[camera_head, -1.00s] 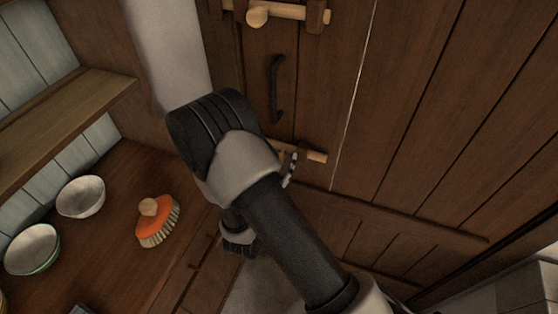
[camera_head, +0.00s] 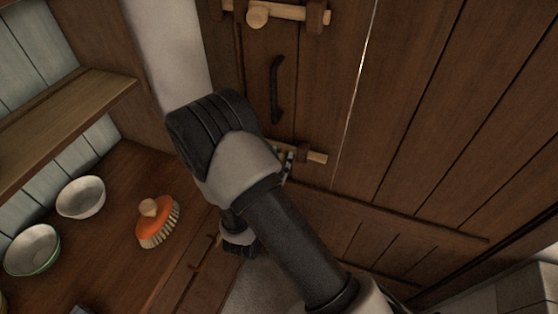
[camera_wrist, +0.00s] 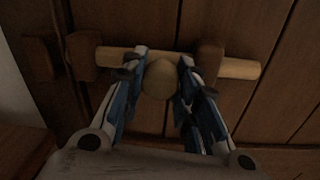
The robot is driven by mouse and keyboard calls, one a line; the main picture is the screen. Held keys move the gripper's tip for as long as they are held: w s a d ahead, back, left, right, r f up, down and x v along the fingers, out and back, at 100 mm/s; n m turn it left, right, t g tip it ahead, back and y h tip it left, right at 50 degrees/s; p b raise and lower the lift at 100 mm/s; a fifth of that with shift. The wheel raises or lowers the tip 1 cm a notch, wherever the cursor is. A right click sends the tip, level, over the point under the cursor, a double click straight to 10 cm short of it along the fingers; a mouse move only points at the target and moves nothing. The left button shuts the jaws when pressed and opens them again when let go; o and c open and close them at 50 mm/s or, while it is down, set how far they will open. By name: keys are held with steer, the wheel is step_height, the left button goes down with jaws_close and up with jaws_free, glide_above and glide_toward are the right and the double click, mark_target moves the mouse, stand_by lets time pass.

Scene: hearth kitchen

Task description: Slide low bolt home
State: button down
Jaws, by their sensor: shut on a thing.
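The low bolt is a pale wooden rod on the dark plank door. Its right end (camera_head: 316,156) shows beyond my arm in the head view. In the wrist view the rod (camera_wrist: 238,67) runs through a right bracket (camera_wrist: 208,61) to a left bracket (camera_wrist: 81,56). A separate wooden keeper (camera_wrist: 39,59) stands left of that, with no rod visible in the gap. My gripper (camera_wrist: 162,68) has its fingers on both sides of the bolt's round knob (camera_wrist: 159,82), shut on it. In the head view my arm hides the knob and the rod's left part.
An upper bolt (camera_head: 290,12) and a black door handle (camera_head: 277,90) are above the low bolt. On the left, a wooden counter (camera_head: 115,215) holds an orange brush (camera_head: 158,222) and bowls (camera_head: 81,197). A shelf (camera_head: 60,115) juts out above it.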

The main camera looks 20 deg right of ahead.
steer(key=shift+w+a, duration=0.7)
steer(key=shift+a, duration=0.3)
steer(key=shift+w+a, duration=0.7)
steer(key=shift+a, duration=0.25)
steer(key=c, duration=1.2)
jaws_free()
steer(key=shift+a, duration=0.1)
steer(key=v, duration=1.2)
